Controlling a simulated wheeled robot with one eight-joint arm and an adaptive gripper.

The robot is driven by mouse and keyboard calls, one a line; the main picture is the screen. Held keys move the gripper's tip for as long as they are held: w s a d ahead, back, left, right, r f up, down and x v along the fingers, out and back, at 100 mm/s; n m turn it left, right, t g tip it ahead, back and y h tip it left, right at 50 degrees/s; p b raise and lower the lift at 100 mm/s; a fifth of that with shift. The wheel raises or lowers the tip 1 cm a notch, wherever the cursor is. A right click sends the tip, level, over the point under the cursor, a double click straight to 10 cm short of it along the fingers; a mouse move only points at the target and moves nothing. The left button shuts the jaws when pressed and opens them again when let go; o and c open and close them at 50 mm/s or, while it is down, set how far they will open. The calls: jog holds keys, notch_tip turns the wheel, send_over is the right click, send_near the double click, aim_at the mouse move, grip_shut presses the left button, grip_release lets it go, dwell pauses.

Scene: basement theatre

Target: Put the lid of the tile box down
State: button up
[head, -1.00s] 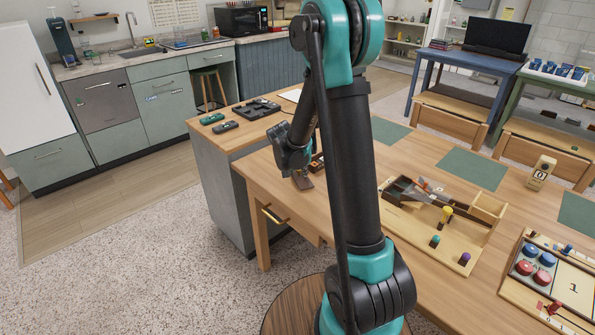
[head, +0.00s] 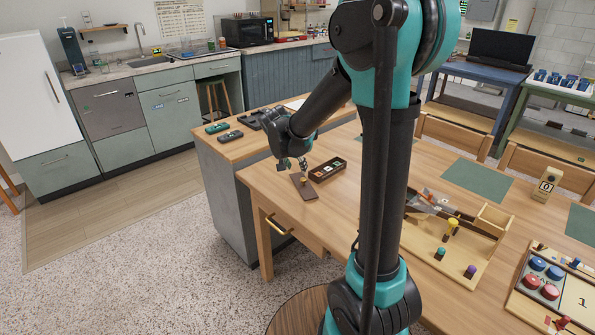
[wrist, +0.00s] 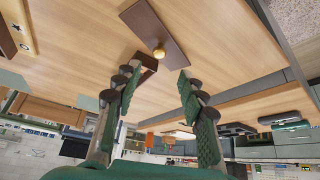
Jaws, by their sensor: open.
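The lid (head: 306,190) is a flat dark brown plank with a small brass knob. It appears to lie flat on the wooden table, beside the open tile box (head: 316,179). The box is dark brown and holds tiles in a row.
A wooden tray (head: 425,245) with pegs and compartments stands to the right on the table (head: 370,172). A board with red and blue discs (head: 540,280) is at the far right. A side counter (head: 228,150) with dark devices adjoins at the left.

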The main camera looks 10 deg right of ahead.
jog(key=s+d+f+n+y, duration=0.1)
jog(key=s+d+f+n, duration=0.1)
jog(key=s, duration=0.6)
jog(key=s+d+f+n+y, duration=0.1)
jog(key=s+d+f+n, duration=0.1)
jog(key=s, duration=0.7)
jog(key=s+d+f+n+y, duration=0.1)
jog(key=s+d+f+n, duration=0.1)
jog(key=s, duration=0.7)
jog(key=shift+s+f+n+g, duration=0.2)
jog(key=shift+f+n+g, duration=0.1)
jog(key=shift+f+g, duration=0.1)
